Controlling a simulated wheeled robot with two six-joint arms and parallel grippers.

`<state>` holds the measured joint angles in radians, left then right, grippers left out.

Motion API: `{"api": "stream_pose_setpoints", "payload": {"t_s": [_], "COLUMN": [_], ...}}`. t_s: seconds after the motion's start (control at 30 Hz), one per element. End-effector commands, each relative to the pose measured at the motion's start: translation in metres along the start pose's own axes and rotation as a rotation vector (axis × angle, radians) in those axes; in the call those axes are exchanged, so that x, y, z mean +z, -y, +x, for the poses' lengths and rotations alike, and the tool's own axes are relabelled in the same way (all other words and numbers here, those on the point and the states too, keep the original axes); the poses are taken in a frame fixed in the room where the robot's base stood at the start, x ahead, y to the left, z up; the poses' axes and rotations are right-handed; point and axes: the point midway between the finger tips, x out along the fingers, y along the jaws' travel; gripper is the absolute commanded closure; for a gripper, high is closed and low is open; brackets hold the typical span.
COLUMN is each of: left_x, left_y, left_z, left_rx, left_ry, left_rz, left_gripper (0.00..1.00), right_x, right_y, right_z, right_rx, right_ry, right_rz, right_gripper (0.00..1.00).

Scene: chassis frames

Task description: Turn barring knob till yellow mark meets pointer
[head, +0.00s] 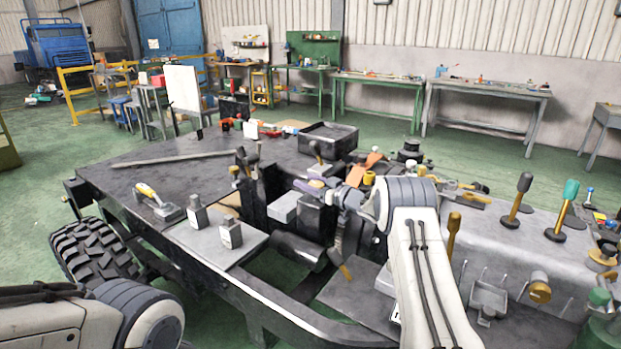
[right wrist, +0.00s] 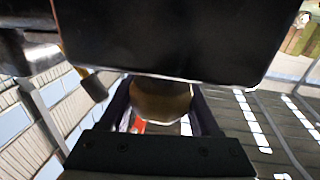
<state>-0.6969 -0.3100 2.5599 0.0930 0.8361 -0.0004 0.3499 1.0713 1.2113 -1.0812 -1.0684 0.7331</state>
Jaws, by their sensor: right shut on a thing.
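My right gripper (head: 322,190) reaches left from my right arm to the middle of the chassis frame. In the right wrist view its two dark fingers (right wrist: 160,108) stand on either side of a round brass-brown knob (right wrist: 160,98), and it is shut on it. A large dark block (right wrist: 165,35) hides the area above the knob. In the head view the knob is hidden by the gripper and nearby parts. I cannot make out the yellow mark or the pointer in either view. My left gripper is out of view; only part of my left arm shows at the lower left.
A big tyre (head: 85,262) stands at the left. Green floor is free beyond.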

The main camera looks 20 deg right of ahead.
Motion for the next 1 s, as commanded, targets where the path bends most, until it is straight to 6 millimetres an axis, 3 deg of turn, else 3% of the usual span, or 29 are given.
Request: {"api": "stream_pose_setpoints", "payload": {"t_s": [0.4,1.0], "left_x": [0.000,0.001], "left_y": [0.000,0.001], "left_z": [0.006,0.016], "left_rx": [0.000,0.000], "left_ry": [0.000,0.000], "left_rz": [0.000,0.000], "left_gripper": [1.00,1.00], "right_x": [0.000,-0.002], "right_y": [0.007,0.011], "right_z": [-0.001,-0.002], "right_rx": [-0.254,-0.383], "right_ry": [-0.005,-0.005], "right_rz": [-0.004,-0.003], "right_gripper": [0.93,0.93]}}
